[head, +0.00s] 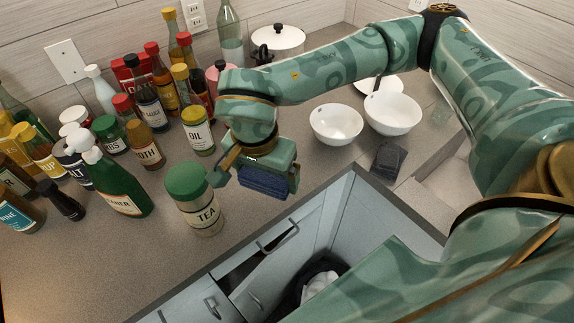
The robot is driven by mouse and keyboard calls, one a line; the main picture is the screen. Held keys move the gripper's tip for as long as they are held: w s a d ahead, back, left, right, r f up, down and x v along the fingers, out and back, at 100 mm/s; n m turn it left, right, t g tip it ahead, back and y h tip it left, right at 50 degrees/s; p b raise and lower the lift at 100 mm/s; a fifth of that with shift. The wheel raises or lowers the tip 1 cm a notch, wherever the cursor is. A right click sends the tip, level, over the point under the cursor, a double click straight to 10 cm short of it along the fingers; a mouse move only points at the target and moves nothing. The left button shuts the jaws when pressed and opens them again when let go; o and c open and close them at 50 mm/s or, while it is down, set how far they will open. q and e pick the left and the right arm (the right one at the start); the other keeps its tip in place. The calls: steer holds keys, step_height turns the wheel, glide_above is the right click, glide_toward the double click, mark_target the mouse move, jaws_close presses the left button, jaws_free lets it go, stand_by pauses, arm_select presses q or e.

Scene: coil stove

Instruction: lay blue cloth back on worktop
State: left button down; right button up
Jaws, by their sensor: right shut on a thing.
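My right gripper (257,179) reaches in from the right and is shut on the folded dark blue cloth (265,184). The cloth is held between the fingers, over the front edge of the worktop (130,255). I cannot tell whether the cloth touches the surface. The gripper body hides part of the cloth. My left gripper is not in view.
A tea jar (196,200) with a green lid stands just left of the gripper, and an oil jar (198,132) behind it. Several bottles crowd the left. White bowls (336,124) and a dark folded pad (388,161) lie right. An open cabinet is below the edge.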

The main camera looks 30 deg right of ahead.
steer(key=shift+a+f+m, duration=0.1)
steer(key=shift+a+m, duration=0.1)
steer(key=shift+m, duration=0.2)
steer(key=shift+w+d+f, duration=0.1)
steer(key=shift+w, duration=0.15)
steer(key=w+d+f+b, duration=0.1)
steer(key=w+d+f, duration=0.3)
steer(key=w+d+f+b, duration=0.1)
steer(key=w+d+f, duration=0.3)
steer(key=d+f, duration=0.1)
steer(key=shift+w+d, duration=0.15)
steer(key=shift+w, duration=0.15)
steer(key=shift+w+d+f, duration=0.1)
steer(key=shift+f, duration=0.1)
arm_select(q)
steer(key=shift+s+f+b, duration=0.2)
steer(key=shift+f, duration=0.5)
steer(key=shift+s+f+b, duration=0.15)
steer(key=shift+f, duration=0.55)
arm_select(e)
steer(key=shift+w+d+f, duration=0.15)
steer(key=shift+f, duration=1.55)
steer(key=shift+f, duration=0.1)
